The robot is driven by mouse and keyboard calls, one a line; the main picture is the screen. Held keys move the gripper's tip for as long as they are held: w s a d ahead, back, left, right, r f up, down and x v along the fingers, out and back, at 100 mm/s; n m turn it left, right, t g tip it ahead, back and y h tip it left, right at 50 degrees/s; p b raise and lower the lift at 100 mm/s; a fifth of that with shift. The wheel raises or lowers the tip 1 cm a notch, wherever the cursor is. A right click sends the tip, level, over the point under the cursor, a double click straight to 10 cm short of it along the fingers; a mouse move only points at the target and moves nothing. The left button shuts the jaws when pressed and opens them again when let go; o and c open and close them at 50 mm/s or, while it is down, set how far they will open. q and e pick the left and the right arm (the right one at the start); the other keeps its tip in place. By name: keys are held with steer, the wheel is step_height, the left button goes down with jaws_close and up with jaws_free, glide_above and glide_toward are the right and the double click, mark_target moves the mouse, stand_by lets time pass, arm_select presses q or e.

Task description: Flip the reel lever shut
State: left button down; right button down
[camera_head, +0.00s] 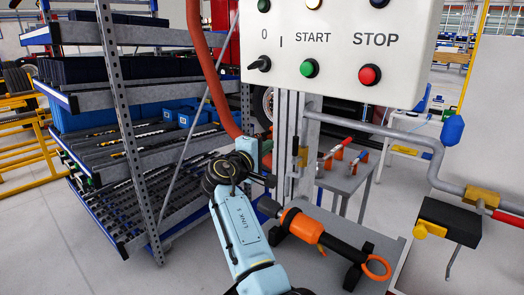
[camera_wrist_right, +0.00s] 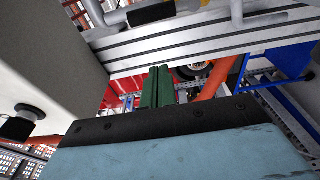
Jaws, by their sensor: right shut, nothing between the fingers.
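I cannot tell for sure which part is the reel lever. A dark upright handle-like piece (camera_head: 296,145) sits on the metal post, under the control box. In the right wrist view a black grip-like piece (camera_wrist_right: 152,12) shows at the top edge, beyond the metal profile. My right gripper (camera_head: 266,148) is just left of the post, near the red hose, apart from the dark piece as far as I can see. Its green fingers (camera_wrist_right: 157,86) are together and empty in the right wrist view. My left gripper is not in view.
The control box (camera_head: 340,45) hangs above my right gripper. The red hose (camera_head: 212,75) runs down close to it, and it also shows in the wrist view (camera_wrist_right: 216,88). An orange tool (camera_head: 302,226) lies below. Shelving (camera_head: 110,60) stands left; a grey pipe (camera_head: 440,165) is at right.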

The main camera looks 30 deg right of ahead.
steer(key=d+p, duration=0.1)
steer(key=d, duration=0.1)
steer(key=s+d, duration=0.1)
steer(key=d, duration=0.2)
steer(key=shift+s+p, duration=0.2)
steer(key=shift+p, duration=0.2)
stand_by(0.4)
